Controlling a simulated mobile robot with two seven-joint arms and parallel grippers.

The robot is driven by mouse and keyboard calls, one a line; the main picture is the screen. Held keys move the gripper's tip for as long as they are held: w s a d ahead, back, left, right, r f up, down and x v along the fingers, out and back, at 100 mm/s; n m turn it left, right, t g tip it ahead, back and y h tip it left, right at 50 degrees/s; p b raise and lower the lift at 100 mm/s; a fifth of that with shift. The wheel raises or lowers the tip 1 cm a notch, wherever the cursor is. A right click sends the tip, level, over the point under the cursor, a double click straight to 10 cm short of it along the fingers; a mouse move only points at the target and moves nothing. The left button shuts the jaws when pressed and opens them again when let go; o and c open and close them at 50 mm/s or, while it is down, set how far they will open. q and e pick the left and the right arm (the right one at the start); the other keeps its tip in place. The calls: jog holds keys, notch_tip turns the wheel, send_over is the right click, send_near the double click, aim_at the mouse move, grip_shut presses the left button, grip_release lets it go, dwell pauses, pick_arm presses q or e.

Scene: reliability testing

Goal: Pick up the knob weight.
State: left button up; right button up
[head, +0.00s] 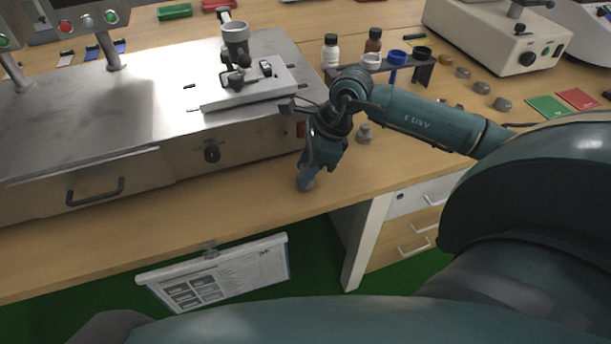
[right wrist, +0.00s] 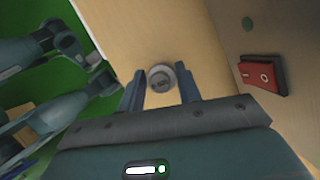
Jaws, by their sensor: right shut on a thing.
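My right gripper (head: 306,178) points down at the front edge of the wooden bench, just right of the steel machine. It is shut on a small grey knob weight, which shows round from above between the two fingers in the right wrist view (right wrist: 162,78). In the head view the fingers mostly hide this weight, and I cannot tell whether it touches the bench. A second grey knob weight (head: 364,132) stands on the bench, behind and to the right of the gripper. My left gripper is not in view.
The steel machine (head: 150,95), with a red switch (right wrist: 262,75), stands close beside the gripper. A rack (head: 425,70) with coloured rings and bottles (head: 331,50) stands behind. Several grey discs (head: 482,88) lie to the right. A document board (head: 215,275) hangs below the bench edge.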

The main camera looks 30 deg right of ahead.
jog(key=shift+c, duration=0.5)
jog(key=shift+r, duration=0.2)
notch_tip(320, 180, up, 10)
jog(key=shift+f, duration=0.15)
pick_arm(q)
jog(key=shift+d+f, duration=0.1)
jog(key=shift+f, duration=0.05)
pick_arm(e)
jog(key=shift+f, duration=0.1)
